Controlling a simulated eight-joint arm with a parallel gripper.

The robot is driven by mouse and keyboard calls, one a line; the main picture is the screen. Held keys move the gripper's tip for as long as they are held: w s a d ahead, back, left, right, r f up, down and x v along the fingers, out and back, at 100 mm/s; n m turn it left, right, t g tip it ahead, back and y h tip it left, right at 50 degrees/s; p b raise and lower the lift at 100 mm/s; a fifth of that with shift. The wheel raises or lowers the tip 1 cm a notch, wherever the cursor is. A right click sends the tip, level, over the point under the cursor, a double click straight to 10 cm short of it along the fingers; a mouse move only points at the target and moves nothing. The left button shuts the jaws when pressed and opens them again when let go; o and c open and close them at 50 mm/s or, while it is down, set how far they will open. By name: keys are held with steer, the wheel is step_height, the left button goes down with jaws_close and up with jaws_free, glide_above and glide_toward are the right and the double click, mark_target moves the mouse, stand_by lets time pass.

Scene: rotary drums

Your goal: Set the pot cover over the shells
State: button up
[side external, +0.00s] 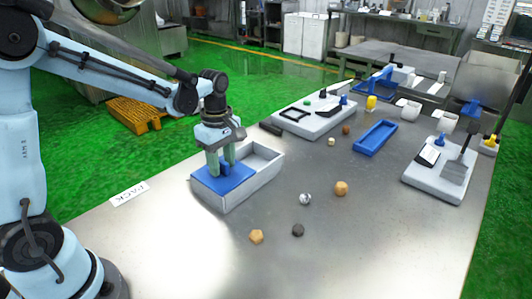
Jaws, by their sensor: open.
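A blue slab (215,183) with a small upright blue handle lies over the near-left part of a light grey open-topped box (245,189); I take it to be the pot cover. My gripper (221,165) points down just above the slab, its greenish fingers at the handle. The jaws are open; whether a finger touches the handle I cannot tell. The right part of the box is uncovered, and no shells can be made out there. Whatever lies under the blue slab is hidden.
Several small faceted lumps lie on the metal table, including a tan one (256,237), a dark one (297,230) and a silvery one (305,199). A blue tray (375,138) and a grey fixture (432,183) stand right.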

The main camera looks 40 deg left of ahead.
step_height(320, 180, up, 12)
stand_by(0.6)
steer(key=m+t, duration=0.3)
steer(key=m, duration=0.5)
glide_toward(221, 161)
steer(key=s+d+r, duration=0.1)
steer(key=s+d, duration=0.1)
steer(key=d, duration=0.1)
steer(key=s+d+f+m+t, duration=0.2)
steer(key=s+f+m+t, duration=0.1)
steer(key=m, duration=0.7)
steer(key=shift+s+f+t, duration=0.4)
steer(key=shift+s+t, duration=0.2)
steer(key=shift+s, duration=0.1)
